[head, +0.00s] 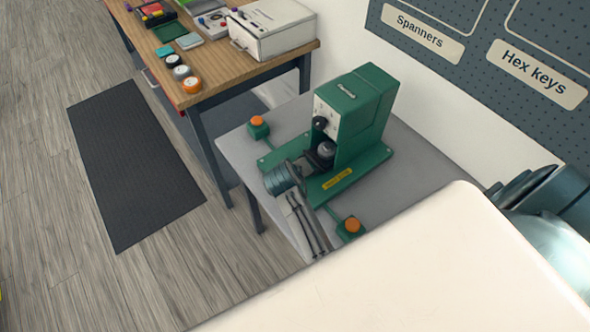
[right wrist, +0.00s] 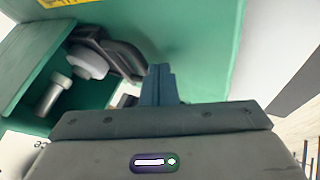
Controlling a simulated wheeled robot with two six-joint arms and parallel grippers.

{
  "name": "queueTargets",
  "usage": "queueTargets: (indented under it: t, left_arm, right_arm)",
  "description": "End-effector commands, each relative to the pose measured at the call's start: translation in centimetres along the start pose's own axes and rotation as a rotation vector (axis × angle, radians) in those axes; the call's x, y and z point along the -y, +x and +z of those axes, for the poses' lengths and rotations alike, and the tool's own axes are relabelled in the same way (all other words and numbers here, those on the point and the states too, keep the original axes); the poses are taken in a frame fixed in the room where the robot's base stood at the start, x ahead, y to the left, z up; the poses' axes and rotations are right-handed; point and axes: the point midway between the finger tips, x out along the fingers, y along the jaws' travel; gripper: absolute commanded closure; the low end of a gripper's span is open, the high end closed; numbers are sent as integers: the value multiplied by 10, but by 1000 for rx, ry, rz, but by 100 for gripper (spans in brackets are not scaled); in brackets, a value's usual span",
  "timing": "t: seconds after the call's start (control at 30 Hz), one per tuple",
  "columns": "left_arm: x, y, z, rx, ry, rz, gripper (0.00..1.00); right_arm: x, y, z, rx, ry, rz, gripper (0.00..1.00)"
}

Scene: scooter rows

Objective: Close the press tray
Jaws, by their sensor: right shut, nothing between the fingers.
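The green press (head: 358,105) stands on a grey table, with a white front panel and a dark knob. Its ram (head: 326,150) shows in the opening, and as a metal cylinder in the right wrist view (right wrist: 55,93). In that view a pale round piece (right wrist: 86,62) sits by a dark curved part (right wrist: 124,60), which looks like the press tray and its handle; how far out it is, I cannot tell. My right gripper (head: 307,166) is at the press's front opening. Its shut, empty fingers (right wrist: 158,74) are beside the dark part; contact is unclear. My left gripper is not in view.
Orange-topped buttons on green boxes stand at the table's left (head: 257,122) and front (head: 351,225) edges. A wooden bench (head: 215,80) with a white case (head: 272,28) is behind left. A dark mat (head: 133,160) lies on open floor.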

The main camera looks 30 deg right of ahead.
Motion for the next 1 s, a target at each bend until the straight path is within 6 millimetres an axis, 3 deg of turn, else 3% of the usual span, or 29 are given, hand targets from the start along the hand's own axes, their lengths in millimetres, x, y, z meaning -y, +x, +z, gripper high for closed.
queueTargets:
  t: [0.33,0.67,1.0]
  left_arm:
    - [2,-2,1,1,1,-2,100]
    - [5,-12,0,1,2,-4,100]
    - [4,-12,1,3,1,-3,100]
  right_arm:
    - [-3,1,0,-1,-1,2,100]
    - [-37,19,-1,-1,-2,4,100]
    - [-39,21,-1,-2,-1,5,100]
